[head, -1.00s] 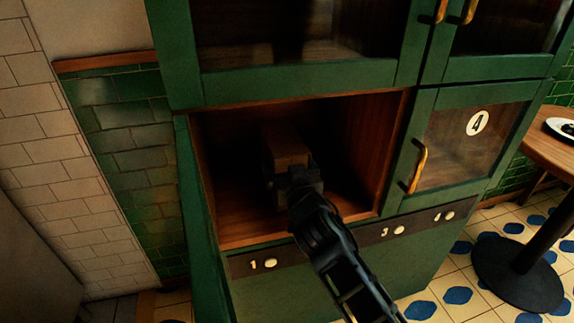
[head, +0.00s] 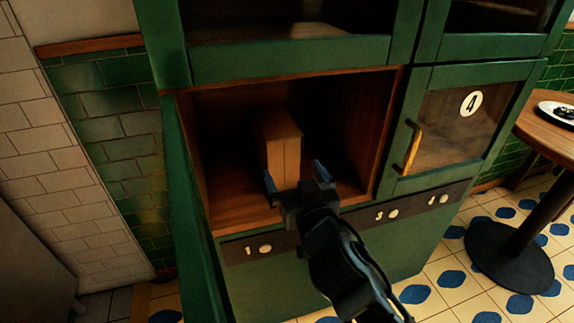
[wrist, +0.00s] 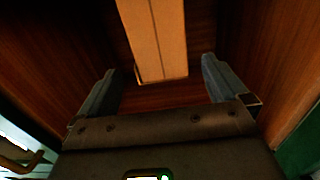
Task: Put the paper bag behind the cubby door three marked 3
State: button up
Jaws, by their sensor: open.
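The paper bag (head: 282,142), a tan upright block, stands on the wooden floor of the open lower left cubby (head: 235,205). In the wrist view the bag (wrist: 155,40) is just beyond my fingers and apart from them. My gripper (head: 295,181) is open and empty at the cubby's front opening. Its two fingers also show spread in the wrist view (wrist: 160,88). The cubby's own door is swung open, seen edge-on at the left (head: 190,220); its number is not visible.
A shut glass door marked 4 (head: 470,103) with a brass handle (head: 412,148) is to the right. Upper cubbies are above. A strip with numbered buttons (head: 390,213) runs below. A round table (head: 550,120) with a plate stands at the far right.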

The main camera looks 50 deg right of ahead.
jog(key=s+a+f+n+y, duration=0.2)
jog(key=s+a+f+y, duration=0.1)
jog(key=s+a, duration=0.4)
jog(key=s+a+f+n+y, duration=0.2)
jog(key=s+a+f+y, duration=0.1)
jog(key=s+a, duration=0.35)
jog(key=s+a+r+n+y, duration=0.1)
jog(key=s+r+y, duration=0.1)
jog(key=s, duration=0.5)
jog(key=s+a+r+n+y, duration=0.1)
jog(key=s+a+y, duration=0.1)
jog(key=s, duration=0.6)
jog(key=shift+r+n, duration=0.35)
jog(key=shift+n, duration=0.05)
jog(key=shift+s, duration=0.1)
